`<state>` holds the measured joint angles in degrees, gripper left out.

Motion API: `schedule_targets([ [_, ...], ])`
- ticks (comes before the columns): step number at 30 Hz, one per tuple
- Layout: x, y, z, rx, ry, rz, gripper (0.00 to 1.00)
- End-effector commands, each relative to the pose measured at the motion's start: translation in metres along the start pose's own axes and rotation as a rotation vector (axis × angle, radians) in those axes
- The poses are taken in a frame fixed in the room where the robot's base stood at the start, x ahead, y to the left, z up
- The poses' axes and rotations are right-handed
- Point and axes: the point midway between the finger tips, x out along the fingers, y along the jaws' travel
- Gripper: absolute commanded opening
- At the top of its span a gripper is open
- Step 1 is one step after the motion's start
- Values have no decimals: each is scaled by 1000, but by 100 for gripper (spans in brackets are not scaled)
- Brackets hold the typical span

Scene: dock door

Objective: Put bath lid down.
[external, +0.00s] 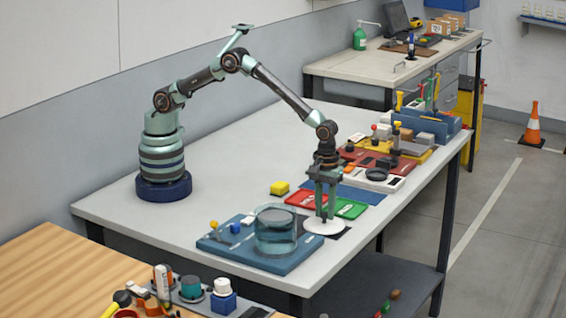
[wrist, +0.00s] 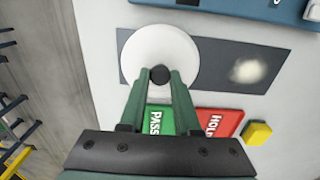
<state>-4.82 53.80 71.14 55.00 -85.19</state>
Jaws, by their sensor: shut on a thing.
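The bath lid is a white disc with a dark knob; it shows in the external view (external: 323,227) and in the wrist view (wrist: 150,50). My gripper (external: 325,213) is shut on the dark knob, which sits between its fingertips in the wrist view (wrist: 160,76). The lid is over or on a dark grey rectangle (wrist: 215,62) on the bench; I cannot tell whether it touches. The bath, a clear round vessel (external: 275,233) on a blue base (external: 215,250), stands just left of the lid in the external view.
A red HOLD tray (external: 305,199) and a green PASS tray (external: 352,209) lie behind the lid. A yellow block (external: 280,188) is beside them. Red, yellow and blue fixtures (external: 400,145) fill the bench's far right. The bench's middle is clear.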

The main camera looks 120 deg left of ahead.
Motion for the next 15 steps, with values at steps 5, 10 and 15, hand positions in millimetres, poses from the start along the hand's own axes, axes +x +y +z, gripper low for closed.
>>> schedule_targets([
  [5, 2, 0, 0, 0, 0, 0, 0],
  [10, 2, 0, 0, 0, 0, 0, 61],
  [15, 2, 0, 0, 0, 0, 0, 61],
])
